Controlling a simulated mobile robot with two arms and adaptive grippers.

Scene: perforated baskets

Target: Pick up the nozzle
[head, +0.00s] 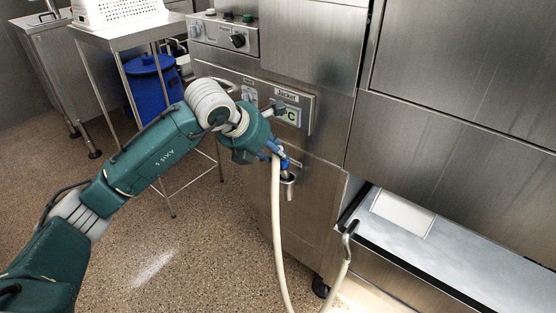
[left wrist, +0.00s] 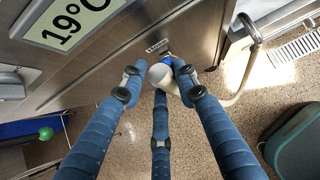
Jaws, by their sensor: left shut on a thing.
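My left gripper (head: 284,163) reaches the front of the steel machine and is shut on the nozzle. In the left wrist view, the blue fingers of my left gripper (left wrist: 163,78) close around the pale round end of the nozzle (left wrist: 172,79); the fingers hide part of it. A cream hose (head: 276,215) hangs from the gripper and loops toward the lower right. A metal holder (head: 289,180) is just below the fingertips; I cannot tell whether the nozzle touches it. My right gripper is not in view.
The steel machine (head: 315,205) has a control panel and a display (head: 291,115) above the gripper. A bent metal pipe (head: 349,238) stands beside the open lower bay at right. A steel table (head: 125,32) with a white perforated basket (head: 112,12) and a blue bin (head: 153,90) are at left.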

